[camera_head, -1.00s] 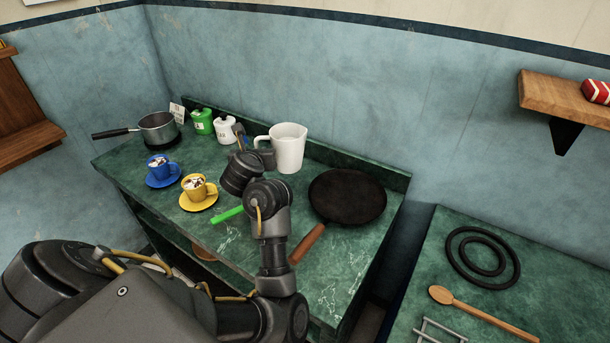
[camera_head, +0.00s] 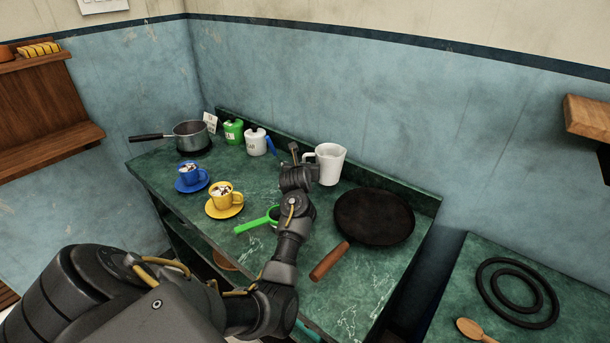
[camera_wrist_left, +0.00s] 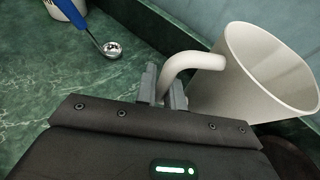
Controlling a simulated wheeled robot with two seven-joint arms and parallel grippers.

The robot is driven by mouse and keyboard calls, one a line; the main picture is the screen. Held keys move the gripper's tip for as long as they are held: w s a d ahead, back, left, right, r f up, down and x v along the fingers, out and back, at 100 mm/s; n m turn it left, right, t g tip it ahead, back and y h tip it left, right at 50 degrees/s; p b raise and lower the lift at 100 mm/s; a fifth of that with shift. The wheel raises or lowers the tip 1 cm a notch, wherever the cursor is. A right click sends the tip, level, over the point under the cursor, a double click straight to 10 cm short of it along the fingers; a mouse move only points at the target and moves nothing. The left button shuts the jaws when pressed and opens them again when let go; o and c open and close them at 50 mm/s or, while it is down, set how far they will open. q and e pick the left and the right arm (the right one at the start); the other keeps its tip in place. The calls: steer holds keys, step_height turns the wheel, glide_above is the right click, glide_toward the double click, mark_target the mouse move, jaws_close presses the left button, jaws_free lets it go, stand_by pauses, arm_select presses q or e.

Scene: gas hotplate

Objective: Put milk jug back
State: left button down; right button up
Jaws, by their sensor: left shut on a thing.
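The white milk jug (camera_head: 330,166) stands roughly upright at the back of the green worktop, between the white canister and the dark pan. My left gripper (camera_head: 304,157) is at its left side, and my wrist partly hides the jug's lower part. In the left wrist view the jug (camera_wrist_left: 262,78) is at the right, its mouth visible. The fingers of my left gripper (camera_wrist_left: 162,92) are shut on its looped handle (camera_wrist_left: 190,62). The jug's base is hidden there, so I cannot tell if it touches the worktop. My right gripper is out of view.
A black pan (camera_head: 374,216) lies right of the jug. A green-handled strainer (camera_head: 258,222), yellow cup (camera_head: 222,194) and blue cup (camera_head: 189,173) are left of my arm. A saucepan (camera_head: 190,136), green canister (camera_head: 233,132) and white canister (camera_head: 256,143) stand at the back left.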

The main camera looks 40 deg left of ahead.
arm_select(q)
steer(key=shift+w+a+f, duration=0.1)
steer(key=shift+w+f, duration=0.15)
step_height(320, 180, down, 2)
steer(key=shift+f+p, duration=0.15)
steer(key=shift+p, duration=0.35)
steer(key=shift+f, duration=0.35)
steer(key=shift+f, duration=0.1)
steer(key=c, duration=1.5)
jaws_free()
steer(key=shift+f, duration=0.1)
